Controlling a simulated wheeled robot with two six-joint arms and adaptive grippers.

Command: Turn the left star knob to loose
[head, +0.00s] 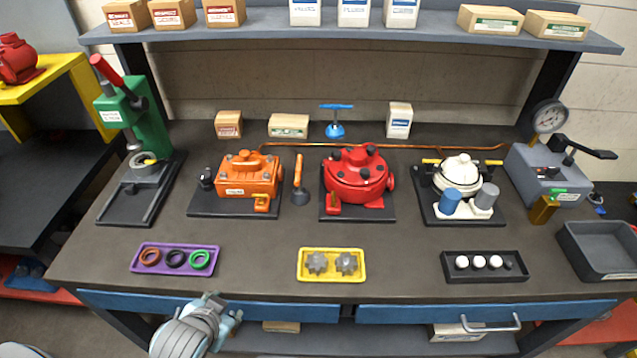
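A red round housing (352,180) stands on a dark plate at the middle of the bench. Several dark knobs sit on its top, one at the left (335,154) and one at the right (371,150). They are too small to tell which is a star knob or how any is set. An orange motor (248,176) to its left has a black knob-like part (206,178) at its left side. My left gripper (222,308) is at the bottom, before the bench's front edge, apart from all these. Its fingers are not clear. My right gripper is out of view.
Purple (136,262), yellow (332,279) and black (487,279) trays of parts line the front. A green press (148,120) stands left, a white pump (458,172) and a gauge unit (548,165) right. A shelf (350,33) overhangs the back.

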